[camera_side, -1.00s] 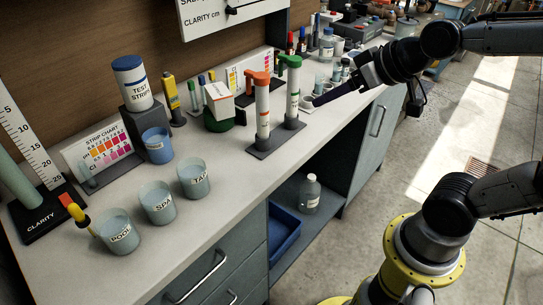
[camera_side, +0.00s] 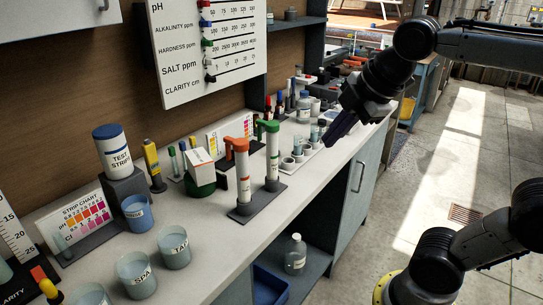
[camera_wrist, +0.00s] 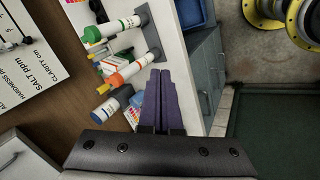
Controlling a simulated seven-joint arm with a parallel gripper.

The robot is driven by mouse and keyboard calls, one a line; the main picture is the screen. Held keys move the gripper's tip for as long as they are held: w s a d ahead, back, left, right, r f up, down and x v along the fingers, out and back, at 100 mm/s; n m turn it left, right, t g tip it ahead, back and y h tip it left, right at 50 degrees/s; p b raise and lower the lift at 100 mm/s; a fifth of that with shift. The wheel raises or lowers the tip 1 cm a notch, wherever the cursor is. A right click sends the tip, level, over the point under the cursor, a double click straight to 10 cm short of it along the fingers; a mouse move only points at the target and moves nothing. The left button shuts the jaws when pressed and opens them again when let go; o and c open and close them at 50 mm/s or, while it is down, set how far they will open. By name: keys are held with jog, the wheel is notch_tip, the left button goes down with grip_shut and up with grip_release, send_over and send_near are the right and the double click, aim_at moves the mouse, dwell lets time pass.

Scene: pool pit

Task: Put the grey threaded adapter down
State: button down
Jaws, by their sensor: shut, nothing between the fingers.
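My gripper (camera_side: 331,140) is above the front edge of the bench, just right of a rack of small cups. Its two purple fingers are together, with nothing held between them; they also show in the wrist view (camera_wrist: 160,75). I cannot pick out a grey threaded adapter in either view. The bench top (camera_side: 215,250) runs along the wall below and left of the gripper.
The cup rack (camera_side: 293,163) is close to the fingers. Orange-topped (camera_side: 242,172) and green-topped (camera_side: 271,160) tubes stand on grey bases nearby. Labelled cups (camera_side: 137,277) and a test strip bottle (camera_side: 112,150) are at left. Open floor (camera_side: 425,195) lies right.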

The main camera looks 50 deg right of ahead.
jog(key=w+d+n, duration=0.3)
jog(key=w, duration=0.4)
jog(key=w+d+n+g+h, duration=0.1)
jog(key=w+d+n, duration=0.2)
jog(key=w, duration=0.3)
jog(key=w+d+n+g, duration=0.1)
jog(key=w+d+n, duration=0.2)
jog(key=w, duration=0.4)
jog(key=shift+w+d+r+n+h, duration=0.1)
jog(key=shift+w+r+n+h, duration=0.05)
jog(key=shift+w+n+h, duration=0.2)
jog(key=w+d+f+n+g, duration=0.1)
jog(key=w+d+f, duration=0.5)
jog(key=w+f, duration=0.15)
jog(key=d+f, duration=0.2)
jog(key=f, duration=0.4)
jog(key=w+d+f+g, duration=0.1)
jog(key=d+f, duration=0.1)
jog(key=f, duration=0.4)
jog(key=d+f+g, duration=0.1)
jog(key=d+f, duration=0.1)
jog(key=f, duration=0.4)
jog(key=shift+w, duration=0.25)
jog(key=shift+r, duration=0.1)
